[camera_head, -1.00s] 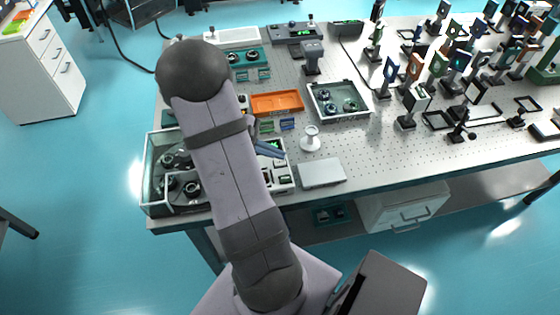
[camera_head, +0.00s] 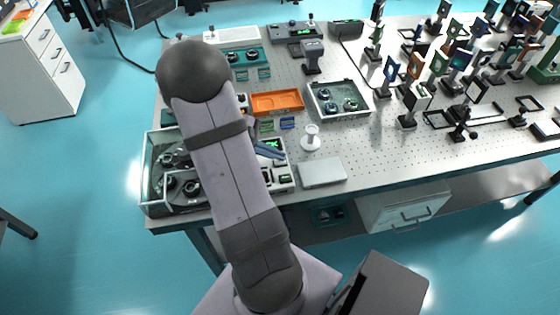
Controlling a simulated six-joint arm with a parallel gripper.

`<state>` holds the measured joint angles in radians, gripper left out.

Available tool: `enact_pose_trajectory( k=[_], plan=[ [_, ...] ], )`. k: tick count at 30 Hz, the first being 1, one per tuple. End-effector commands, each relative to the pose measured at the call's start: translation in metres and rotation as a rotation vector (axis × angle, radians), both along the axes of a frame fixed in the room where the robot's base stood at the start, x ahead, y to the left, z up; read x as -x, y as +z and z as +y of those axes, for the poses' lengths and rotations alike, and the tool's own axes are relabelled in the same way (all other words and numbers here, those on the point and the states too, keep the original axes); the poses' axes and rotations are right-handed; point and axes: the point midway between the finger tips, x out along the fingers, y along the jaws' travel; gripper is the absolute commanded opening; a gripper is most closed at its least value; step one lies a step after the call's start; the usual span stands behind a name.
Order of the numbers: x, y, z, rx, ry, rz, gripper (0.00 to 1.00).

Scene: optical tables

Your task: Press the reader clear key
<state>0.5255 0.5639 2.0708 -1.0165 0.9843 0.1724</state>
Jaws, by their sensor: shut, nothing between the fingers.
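A pale instrument panel (camera_head: 284,186) with a green lit display (camera_head: 273,143) and several small dark-and-white keys (camera_head: 282,168) sits near the table's front left, partly behind my arm. It looks like the reader, but no key label is legible, so I cannot tell which is the clear key. My gripper (camera_head: 270,151) shows as blue-grey fingers just right of my arm, over the panel near the display. It is shut and empty. I cannot tell whether its tips touch the panel; my arm hides the panel's left part.
A clear-walled box of dark round parts (camera_head: 146,190) stands to the left. An orange tray (camera_head: 277,103), a white pedestal (camera_head: 310,140), a grey flat box (camera_head: 322,173) and a tray of optics (camera_head: 368,113) lie around the panel. Optic mounts crowd the right.

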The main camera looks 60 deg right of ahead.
Motion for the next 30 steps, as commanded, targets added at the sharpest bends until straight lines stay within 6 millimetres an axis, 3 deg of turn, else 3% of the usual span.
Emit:
enact_pose_trajectory(
  k=[30],
  plan=[
    [0.0, -0.0078, 0.0001, 0.0, 0.0, 0.0, 0.0]
  ],
)
